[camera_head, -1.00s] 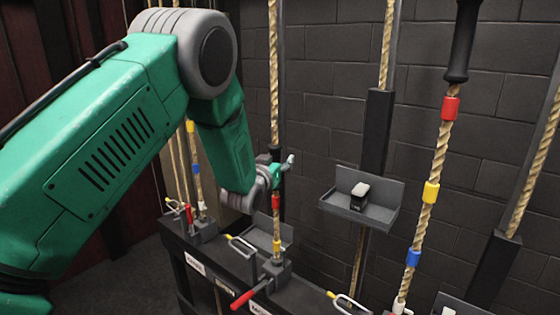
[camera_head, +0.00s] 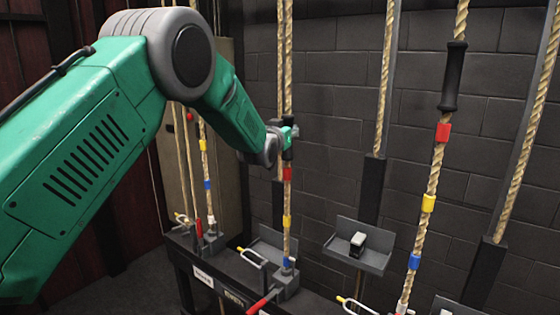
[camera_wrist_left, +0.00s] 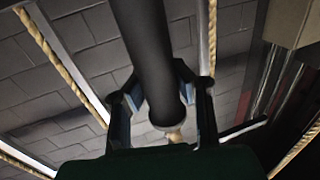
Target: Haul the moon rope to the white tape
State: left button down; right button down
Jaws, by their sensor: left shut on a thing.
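My left gripper (camera_head: 290,135) is shut on the black grip sleeve (camera_wrist_left: 148,50) of the middle rope. In the wrist view the sleeve runs between both fingers (camera_wrist_left: 160,105), and rope shows at its end. Below the gripper in the head view, this rope has a red tape (camera_head: 287,173), a yellow tape (camera_head: 287,221) and a blue tape (camera_head: 288,262) just above its grey lock block (camera_head: 286,284). No white tape shows on this rope. The rail label (camera_head: 234,299) is too small to read surely, so I cannot confirm the rope's name. My right gripper is not in view.
A taped rope with a black handle (camera_head: 453,75) hangs at the right. Another taped rope (camera_head: 203,130) hangs behind at the left. A grey shelf (camera_head: 340,254) holds a small black-and-white object (camera_head: 358,243). A red lever (camera_head: 262,303) sticks out by the lock block.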

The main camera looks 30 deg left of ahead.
aim_at(287, 62)
pick_arm(q)
notch_tip(287, 62, up, 19)
jog(key=p, duration=0.2)
jog(key=shift+p, duration=0.35)
jog(key=c, duration=1.2)
grip_release()
jog(key=shift+s, duration=0.1)
jog(key=s, duration=0.4)
jog(key=s+d, duration=0.1)
jog(key=s, duration=0.2)
jog(key=s+d, duration=0.1)
jog(key=s, duration=0.3)
jog(key=shift+s, duration=0.35)
jog(key=shift+f, duration=0.1)
jog(key=shift+f, duration=0.1)
